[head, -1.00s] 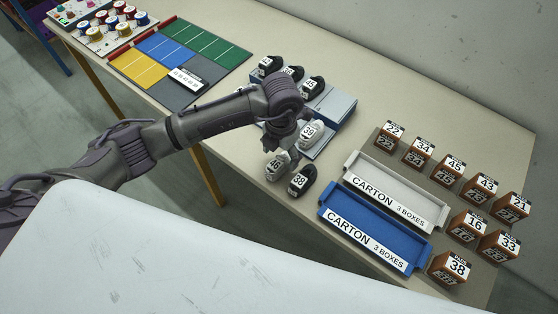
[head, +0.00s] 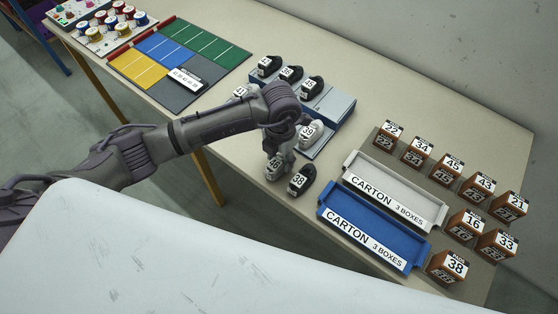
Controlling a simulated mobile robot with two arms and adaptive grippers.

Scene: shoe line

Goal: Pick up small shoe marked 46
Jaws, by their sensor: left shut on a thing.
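The small grey shoe (head: 274,172) stands at the table's front edge, left of a black shoe marked 38 (head: 301,180). Its white label is small and seems to read 46. My left gripper (head: 277,156) points down over this grey shoe and is shut on it. The fingers hide the shoe's upper part. I cannot tell whether the shoe still touches the table. My right gripper is out of view.
A grey shoe marked 39 (head: 310,132) and several black shoes stand by a grey-blue stand (head: 333,103) behind. To the right are a white carton tray (head: 432,199), a blue carton tray (head: 331,226) and several numbered brown boxes (head: 447,268). A coloured mat (head: 183,55) lies left.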

